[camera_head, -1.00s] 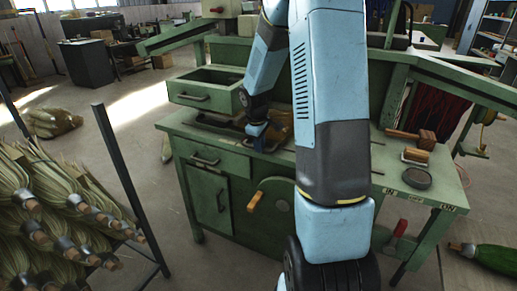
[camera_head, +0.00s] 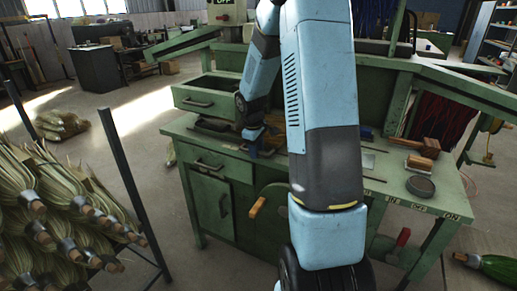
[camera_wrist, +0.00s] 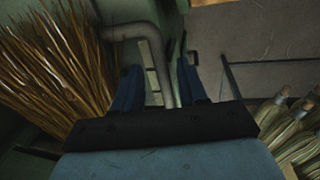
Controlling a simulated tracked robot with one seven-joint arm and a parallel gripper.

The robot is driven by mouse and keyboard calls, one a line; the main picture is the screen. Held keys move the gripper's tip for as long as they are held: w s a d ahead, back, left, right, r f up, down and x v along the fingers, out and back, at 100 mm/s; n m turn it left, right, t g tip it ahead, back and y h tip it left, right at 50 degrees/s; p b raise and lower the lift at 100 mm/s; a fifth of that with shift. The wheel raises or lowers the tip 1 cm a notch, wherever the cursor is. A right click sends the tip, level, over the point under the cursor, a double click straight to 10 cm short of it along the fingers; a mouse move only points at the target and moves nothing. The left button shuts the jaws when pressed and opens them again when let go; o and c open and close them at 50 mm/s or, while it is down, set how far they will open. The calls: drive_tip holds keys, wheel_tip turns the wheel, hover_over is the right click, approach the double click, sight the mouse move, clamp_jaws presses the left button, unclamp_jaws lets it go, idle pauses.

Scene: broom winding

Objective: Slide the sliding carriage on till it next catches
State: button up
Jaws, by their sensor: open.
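My gripper (camera_head: 256,147) is at the front part of the green workbench (camera_head: 228,169), left of my upper arm in the head view. In the wrist view my gripper (camera_wrist: 160,88) has its two blue fingers apart. A grey bent bar (camera_wrist: 156,50) runs down between the fingers; I cannot tell whether either finger touches it. Brown broom straw (camera_wrist: 50,65) fills the left of the wrist view. I cannot pick out the sliding carriage with certainty; my arm hides the middle of the bench.
An open drawer box (camera_head: 203,101) stands at the bench's left. A crank with a wooden handle (camera_head: 257,207) is on the front. A wooden brush (camera_head: 420,163) and a round dark tin (camera_head: 420,186) lie on the right. Straw bundles (camera_head: 60,215) are racked at the left.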

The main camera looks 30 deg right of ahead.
drive_tip(key=shift+r, duration=0.1)
wheel_tip(320, 180, up, 13)
drive_tip(key=s+a, duration=0.1)
drive_tip(key=a, duration=0.1)
drive_tip(key=shift+s+r, duration=0.15)
drive_tip(key=shift+s, duration=0.1)
idle(0.5)
